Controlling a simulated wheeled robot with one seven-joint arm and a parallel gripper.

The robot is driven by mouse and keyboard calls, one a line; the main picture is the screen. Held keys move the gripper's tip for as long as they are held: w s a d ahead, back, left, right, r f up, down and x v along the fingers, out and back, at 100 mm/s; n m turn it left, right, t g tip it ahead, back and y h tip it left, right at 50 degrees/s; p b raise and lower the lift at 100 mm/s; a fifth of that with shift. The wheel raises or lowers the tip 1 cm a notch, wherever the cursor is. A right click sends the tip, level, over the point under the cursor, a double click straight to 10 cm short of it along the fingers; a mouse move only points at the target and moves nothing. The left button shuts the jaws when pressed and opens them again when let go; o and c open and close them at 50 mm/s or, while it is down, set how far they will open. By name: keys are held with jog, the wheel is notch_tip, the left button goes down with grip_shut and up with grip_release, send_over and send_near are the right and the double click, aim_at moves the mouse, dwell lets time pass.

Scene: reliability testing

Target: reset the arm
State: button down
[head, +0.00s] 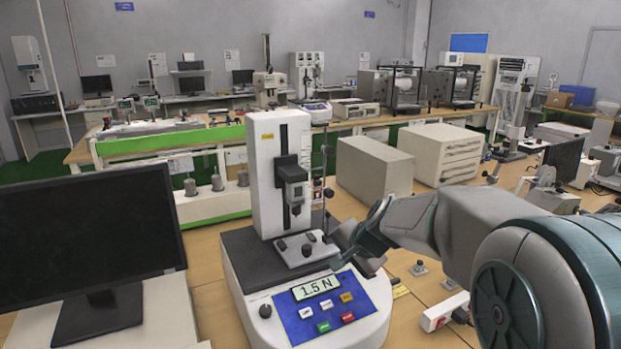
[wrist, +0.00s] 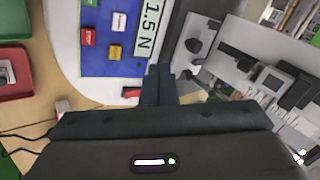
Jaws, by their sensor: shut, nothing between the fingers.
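My gripper (head: 346,254) is at the right edge of a white force tester in the head view, close to its blue control panel (head: 307,325). The tester's white column (head: 265,205) stands upright on a dark and white base. Its display reads 1.5 N (head: 316,287). In the wrist view my gripper's fingers (wrist: 160,72) are together with nothing between them, and the panel (wrist: 95,60) with its coloured buttons shows beyond them. I cannot tell whether the fingertips touch the tester.
A black monitor (head: 85,235) stands at the left. Two beige boxes (head: 375,170) (head: 445,155) stand behind my arm. A white power strip (head: 444,311) lies on the wooden bench at the right. A red tray (wrist: 14,80) shows at the left of the wrist view.

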jog(key=s+d+f+n+g+h, duration=0.1)
jog(key=s+d+n, duration=0.1)
jog(key=s, duration=0.7)
jog(key=s+d+f+n+g+h, duration=0.1)
jog(key=s+d+n, duration=0.1)
jog(key=s, duration=0.7)
jog(key=s+d+f+n+g+h, duration=0.1)
jog(key=s+n, duration=0.3)
jog(key=s, duration=0.5)
jog(key=shift+d+f+n+g+h, duration=0.2)
jog(key=shift+d+n+g+h, duration=0.15)
jog(key=shift+d, duration=0.5)
